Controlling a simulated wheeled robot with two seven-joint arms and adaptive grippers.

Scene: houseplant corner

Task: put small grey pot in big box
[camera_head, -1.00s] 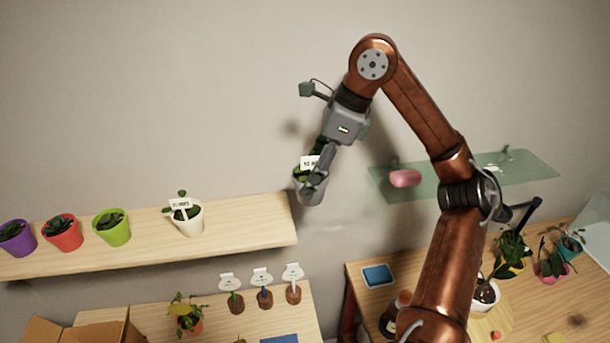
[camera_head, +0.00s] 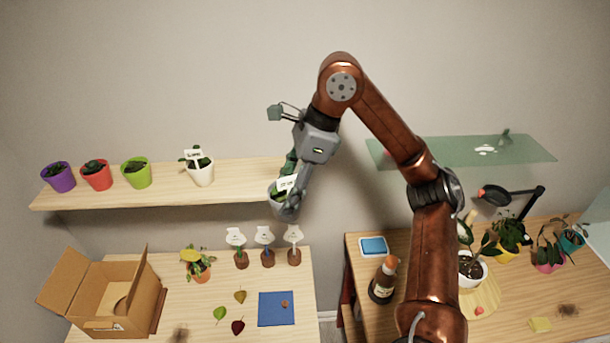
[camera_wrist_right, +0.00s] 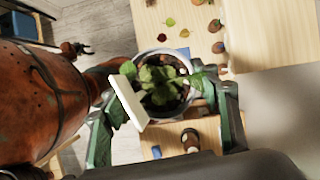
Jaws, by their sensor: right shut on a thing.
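The small grey pot (camera_head: 278,202) holds a green plant and a white label. My right gripper (camera_head: 288,203) is shut on it and holds it in the air by the right end of the wooden shelf. In the right wrist view the pot (camera_wrist_right: 160,119) sits between the fingers, with leaves and label facing the camera. The big box (camera_head: 131,307) is an open cardboard box with raised flaps on the left of the lower table. It is below and left of the pot. My left gripper is not seen.
The wooden shelf (camera_head: 120,197) bears purple, red, green and white pots. The lower table (camera_head: 205,325) carries labelled small plants, loose leaves and a blue mat (camera_head: 276,309). A glass shelf (camera_head: 460,150) and a right table with a bottle (camera_head: 383,283) stand beyond my arm.

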